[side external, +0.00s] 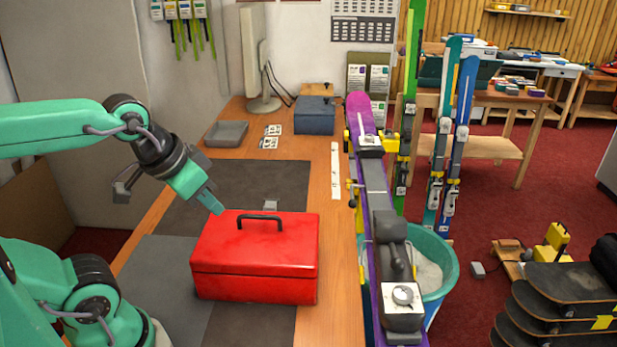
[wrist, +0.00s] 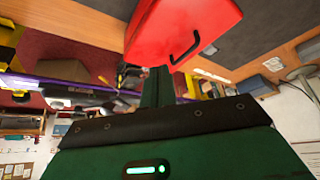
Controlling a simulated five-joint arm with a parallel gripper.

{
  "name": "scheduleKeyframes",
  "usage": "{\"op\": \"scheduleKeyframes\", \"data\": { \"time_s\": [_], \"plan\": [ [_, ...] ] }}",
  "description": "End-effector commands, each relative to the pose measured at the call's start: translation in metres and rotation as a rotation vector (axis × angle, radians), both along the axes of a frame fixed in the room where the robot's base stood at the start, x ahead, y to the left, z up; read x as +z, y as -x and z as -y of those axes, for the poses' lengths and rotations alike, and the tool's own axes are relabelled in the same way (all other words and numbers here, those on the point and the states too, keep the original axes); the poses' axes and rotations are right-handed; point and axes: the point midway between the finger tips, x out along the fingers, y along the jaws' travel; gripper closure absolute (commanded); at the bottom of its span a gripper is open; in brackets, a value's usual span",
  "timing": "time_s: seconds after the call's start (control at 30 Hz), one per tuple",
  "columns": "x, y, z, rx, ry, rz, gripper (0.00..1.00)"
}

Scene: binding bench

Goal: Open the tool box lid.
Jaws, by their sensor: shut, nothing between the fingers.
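The red tool box (side external: 255,280) stands on the dark mat on the bench, its lid (side external: 240,228) down and its black handle (side external: 260,220) on top. My gripper (side external: 217,207) is shut and empty at the back left of the lid, its tip close to the lid's edge. I cannot tell whether it touches the lid. In the wrist view the red tool box (wrist: 165,30) shows at the top with its black handle (wrist: 186,48). My gripper (wrist: 157,75) points toward it there.
A purple ski (side external: 375,210) lies clamped along the bench's right side. A grey tray (side external: 226,134), small cards (side external: 270,137) and a blue-grey box (side external: 315,115) sit farther back. The dark mat (side external: 270,180) behind the tool box is mostly clear, with a small grey block (side external: 270,205) on it.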

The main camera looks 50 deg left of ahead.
Motion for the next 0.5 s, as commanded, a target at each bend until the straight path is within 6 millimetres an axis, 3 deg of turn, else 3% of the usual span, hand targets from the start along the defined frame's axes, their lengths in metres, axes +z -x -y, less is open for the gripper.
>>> {"op": "scheduleKeyframes", "data": {
  "time_s": [0.03, 0.17, 0.5],
  "plan": [
    [0.0, 0.0, 0.0, 0.0, 0.0, 0.0, 0.92],
    [0.001, -0.001, -0.001, -0.007, -0.005, -0.005, 0.68],
    [0.005, -0.023, -0.007, -0.136, -0.076, -0.103, 0.68]
  ]
}}
